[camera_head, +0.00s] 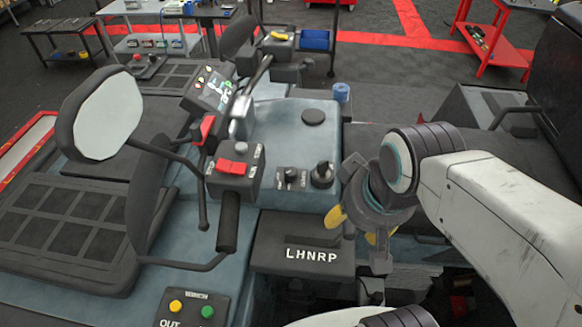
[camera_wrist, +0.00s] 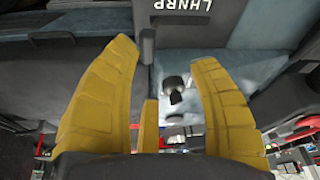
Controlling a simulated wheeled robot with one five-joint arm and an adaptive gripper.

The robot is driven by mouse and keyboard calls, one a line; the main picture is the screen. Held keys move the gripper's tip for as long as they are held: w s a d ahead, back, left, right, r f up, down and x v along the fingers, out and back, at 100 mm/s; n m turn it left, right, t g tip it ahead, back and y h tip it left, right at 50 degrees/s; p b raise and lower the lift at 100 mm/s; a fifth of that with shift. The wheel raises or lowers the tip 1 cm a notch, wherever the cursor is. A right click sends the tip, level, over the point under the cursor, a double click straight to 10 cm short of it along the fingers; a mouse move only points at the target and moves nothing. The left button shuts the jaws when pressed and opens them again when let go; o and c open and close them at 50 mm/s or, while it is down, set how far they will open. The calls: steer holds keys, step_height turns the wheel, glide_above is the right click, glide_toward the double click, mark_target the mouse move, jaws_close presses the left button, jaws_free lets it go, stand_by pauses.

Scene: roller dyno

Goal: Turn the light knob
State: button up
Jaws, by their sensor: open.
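A round black knob (camera_head: 322,175) stands on the blue-grey console, right of a smaller black switch (camera_head: 290,179). Either could be the light knob; the tiny labels are unreadable. My gripper (camera_head: 352,228) is open and empty, with yellow fingers pointing down-left beside the LHNRP panel. It is nearer the camera than the knob and to its right. In the wrist view my gripper (camera_wrist: 165,55) has its fingers spread wide, and a dark knob (camera_wrist: 174,88) shows between them, apart from both. I cannot tell which of the two controls this is.
The black LHNRP panel (camera_head: 304,246) lies just left of my gripper. A handlebar grip (camera_head: 228,222), a red-switch box (camera_head: 235,168) and a mirror (camera_head: 104,118) stand to the left. A button box (camera_head: 190,308) is at the lower left. The console top behind the knob is mostly clear.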

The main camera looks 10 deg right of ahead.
steer(key=w+a+r+g, duration=0.1)
steer(key=w+a+g, duration=0.1)
steer(key=w, duration=0.8)
steer(key=g, duration=0.2)
glide_above(291, 171)
steer(key=f, duration=0.4)
steer(key=shift+s+d+f+b, duration=0.1)
steer(key=shift+s+f+b, duration=0.15)
steer(key=shift+b, duration=0.1)
steer(key=shift+w+f, duration=0.3)
steer(key=shift+f, duration=3.6)
jaws_close()
